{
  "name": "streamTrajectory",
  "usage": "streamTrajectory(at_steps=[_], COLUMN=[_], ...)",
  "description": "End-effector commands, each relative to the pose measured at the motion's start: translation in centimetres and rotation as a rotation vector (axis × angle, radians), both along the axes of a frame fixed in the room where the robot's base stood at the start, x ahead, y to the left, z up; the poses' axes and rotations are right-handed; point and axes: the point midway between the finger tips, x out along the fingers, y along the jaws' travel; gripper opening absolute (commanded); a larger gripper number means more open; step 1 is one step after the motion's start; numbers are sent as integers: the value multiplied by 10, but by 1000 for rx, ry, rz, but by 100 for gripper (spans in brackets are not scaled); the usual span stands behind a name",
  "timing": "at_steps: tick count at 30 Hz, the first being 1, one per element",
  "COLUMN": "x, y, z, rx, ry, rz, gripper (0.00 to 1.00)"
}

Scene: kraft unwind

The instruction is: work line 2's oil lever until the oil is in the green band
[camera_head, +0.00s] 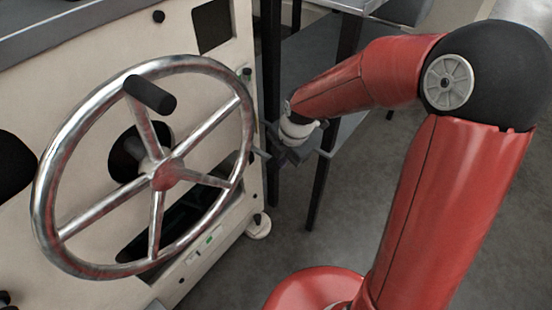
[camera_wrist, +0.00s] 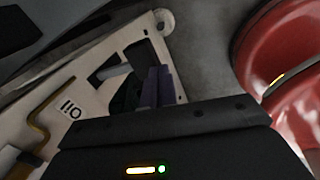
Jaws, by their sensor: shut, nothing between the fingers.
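My gripper (camera_head: 285,155) hangs beside the right edge of the cream machine in the head view, partly dark and hard to make out. In the wrist view its dark fingers (camera_wrist: 156,84) are together with nothing between them. Beyond them is a pale panel with an upside-down "OIL" label (camera_wrist: 70,107). A grey bar (camera_wrist: 113,75) lies at a dark opening beside the fingers; it may be the oil lever, but I cannot tell if they touch. A small strip with a green patch (camera_head: 208,240) shows low on the machine; no oil level is readable.
A large metal handwheel (camera_head: 165,174) with a black knob (camera_head: 150,95) stands out from the cream machine (camera_head: 110,40). A bent yellowish rod (camera_wrist: 38,128) runs along the panel. A dark-legged table (camera_head: 350,130) stands behind my arm. Grey floor is open at right.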

Motion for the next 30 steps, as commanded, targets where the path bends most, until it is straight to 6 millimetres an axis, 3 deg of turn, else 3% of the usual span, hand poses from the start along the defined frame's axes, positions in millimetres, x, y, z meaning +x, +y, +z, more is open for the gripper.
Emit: streamTrajectory(at_steps=[11,17,30], x=[5,9,17], y=[5,9,17], z=[12,24,55], rx=[18,18,-41], ry=[92,179,307], rz=[-304,-640,-1545], gripper=[0,0,0])
